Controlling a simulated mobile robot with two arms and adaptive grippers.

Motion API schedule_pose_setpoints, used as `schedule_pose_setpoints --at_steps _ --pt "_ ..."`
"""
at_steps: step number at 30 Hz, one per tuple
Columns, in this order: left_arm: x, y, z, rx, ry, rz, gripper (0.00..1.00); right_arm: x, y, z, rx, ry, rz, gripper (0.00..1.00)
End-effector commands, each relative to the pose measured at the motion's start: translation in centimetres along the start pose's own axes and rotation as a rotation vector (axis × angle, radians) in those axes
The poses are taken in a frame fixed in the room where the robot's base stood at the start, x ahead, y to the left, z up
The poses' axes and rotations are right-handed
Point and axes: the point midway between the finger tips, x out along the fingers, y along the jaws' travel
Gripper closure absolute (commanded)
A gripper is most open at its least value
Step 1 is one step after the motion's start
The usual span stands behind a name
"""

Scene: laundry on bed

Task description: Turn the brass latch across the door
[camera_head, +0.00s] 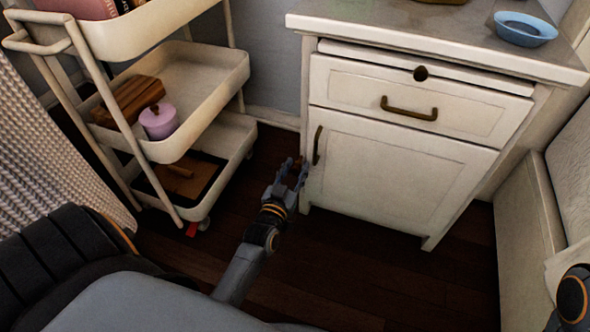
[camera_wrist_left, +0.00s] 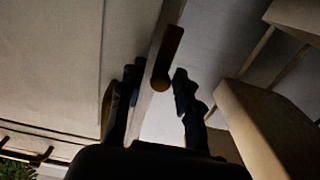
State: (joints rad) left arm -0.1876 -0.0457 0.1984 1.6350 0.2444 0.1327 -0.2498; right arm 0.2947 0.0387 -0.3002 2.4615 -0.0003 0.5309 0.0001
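In the left wrist view the fingers of this gripper (camera_wrist_left: 158,92) are apart, with the latch's rounded end in the gap; contact cannot be told. My right gripper is out of view.
A cream trolley (camera_head: 215,75) stands close on the left, with a lilac pot (camera_head: 158,121) and wooden items on its shelves. Above the door is a drawer (camera_head: 350,88) with a brass handle. A blue bowl (camera_head: 525,30) sits on the cabinet top. Dark floor (camera_head: 350,270) lies clear in front.

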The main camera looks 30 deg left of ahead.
Motion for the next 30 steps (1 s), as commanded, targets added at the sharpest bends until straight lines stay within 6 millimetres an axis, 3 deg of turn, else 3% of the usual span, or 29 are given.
schedule_pose_setpoints --at_steps 1,4,17,30 --pt "0.0 0.0 0.0 0.000 0.000 0.000 0.82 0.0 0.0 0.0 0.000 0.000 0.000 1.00" --pt "0.0 0.0 0.0 0.000 0.000 0.000 1.00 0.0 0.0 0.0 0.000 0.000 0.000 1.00" --pt "0.0 0.0 -0.2 -0.063 -0.002 0.000 1.00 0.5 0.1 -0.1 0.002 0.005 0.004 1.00" --pt "0.0 -0.1 -0.3 -0.411 -0.002 0.000 1.00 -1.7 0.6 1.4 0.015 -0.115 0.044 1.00"
